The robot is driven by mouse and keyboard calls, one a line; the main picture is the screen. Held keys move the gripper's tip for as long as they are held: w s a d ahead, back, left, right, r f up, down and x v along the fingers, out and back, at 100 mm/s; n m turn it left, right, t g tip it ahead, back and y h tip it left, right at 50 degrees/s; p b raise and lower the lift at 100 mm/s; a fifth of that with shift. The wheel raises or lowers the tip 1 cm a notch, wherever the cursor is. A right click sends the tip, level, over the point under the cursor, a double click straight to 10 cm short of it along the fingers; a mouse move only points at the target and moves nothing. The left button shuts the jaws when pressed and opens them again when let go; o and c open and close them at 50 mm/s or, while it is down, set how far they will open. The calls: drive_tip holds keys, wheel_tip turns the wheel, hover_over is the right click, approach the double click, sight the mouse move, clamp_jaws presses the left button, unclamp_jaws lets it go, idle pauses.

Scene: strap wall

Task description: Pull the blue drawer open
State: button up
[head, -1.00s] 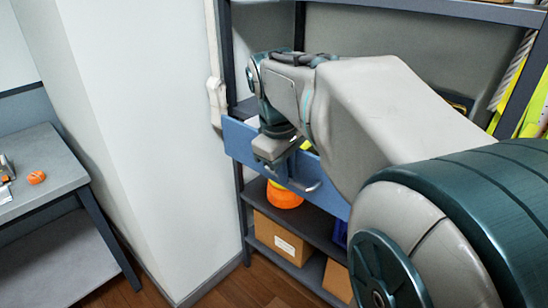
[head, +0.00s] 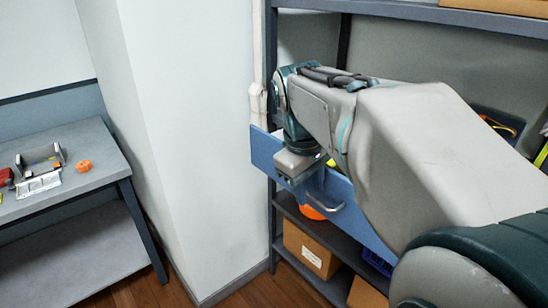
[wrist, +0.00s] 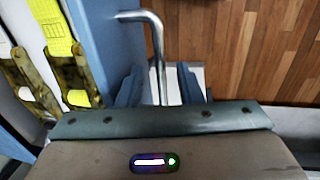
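The blue drawer (head: 264,152) is in the shelf unit, its front standing a little proud of the left post. It also shows in the wrist view as a blue front panel (wrist: 92,40), with yellow straps and buckles (wrist: 60,45) on its inner side. In the wrist view the handle (wrist: 155,45) runs down between my two dark blue fingers (wrist: 161,86). Narrow gaps show on both sides of the bar, so my gripper is open around it. The fingertips are hidden in the head view.
The shelf unit (head: 272,225) holds a cardboard box (head: 310,250) and an orange object (head: 312,212) below the drawer. A white wall column (head: 195,150) stands to the left. A grey table (head: 100,150) with small items is farther left. Wooden floor (head: 240,292) is clear in front.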

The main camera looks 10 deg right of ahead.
wheel_tip(320, 180, up, 14)
drive_tip(key=s+a+p, duration=0.1)
drive_tip(key=a, duration=0.1)
drive_tip(key=shift+a+f, duration=0.2)
drive_tip(key=shift+s, duration=0.1)
idle(0.4)
